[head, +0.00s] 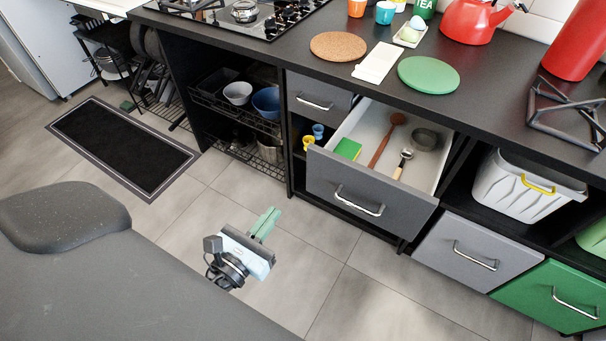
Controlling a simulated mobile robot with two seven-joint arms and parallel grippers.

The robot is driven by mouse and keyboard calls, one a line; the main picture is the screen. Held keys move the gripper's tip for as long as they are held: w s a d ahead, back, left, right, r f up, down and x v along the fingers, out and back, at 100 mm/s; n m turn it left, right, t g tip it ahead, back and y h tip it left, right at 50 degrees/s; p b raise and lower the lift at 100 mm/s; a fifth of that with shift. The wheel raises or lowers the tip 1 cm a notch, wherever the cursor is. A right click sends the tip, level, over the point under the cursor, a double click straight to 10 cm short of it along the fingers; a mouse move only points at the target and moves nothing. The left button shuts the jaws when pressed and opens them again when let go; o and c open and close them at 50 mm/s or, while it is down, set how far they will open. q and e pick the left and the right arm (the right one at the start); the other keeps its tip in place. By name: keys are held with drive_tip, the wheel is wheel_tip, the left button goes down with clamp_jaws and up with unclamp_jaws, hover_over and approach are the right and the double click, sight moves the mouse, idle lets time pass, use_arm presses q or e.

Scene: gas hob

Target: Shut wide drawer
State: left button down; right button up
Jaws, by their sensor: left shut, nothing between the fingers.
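The wide drawer (345,187) has a grey front with a metal bar handle (360,202) and stands pulled out below the black countertop. Inside it lie a wooden spoon (389,138), a utensil with a light handle (403,163), a small grey pan (425,139) and a green and yellow sponge (348,149). My left gripper (266,222) is above the tiled floor, in front and to the left of the drawer, apart from it. Its green fingers are shut and empty. My right gripper is not in view.
Lower right are a grey drawer (464,252) and a green drawer (551,296). A wire rack with bowls (266,103) is left of the drawer. The tiled floor (318,232) in front is clear.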

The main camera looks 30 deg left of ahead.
sight(310, 166)
use_arm(q)
drive_tip(key=w, duration=1.2)
drive_tip(key=shift+w+d+p, duration=0.1)
drive_tip(key=shift+d+p, duration=0.15)
drive_tip(key=shift+p, duration=0.1)
drive_tip(key=shift+w, duration=0.5)
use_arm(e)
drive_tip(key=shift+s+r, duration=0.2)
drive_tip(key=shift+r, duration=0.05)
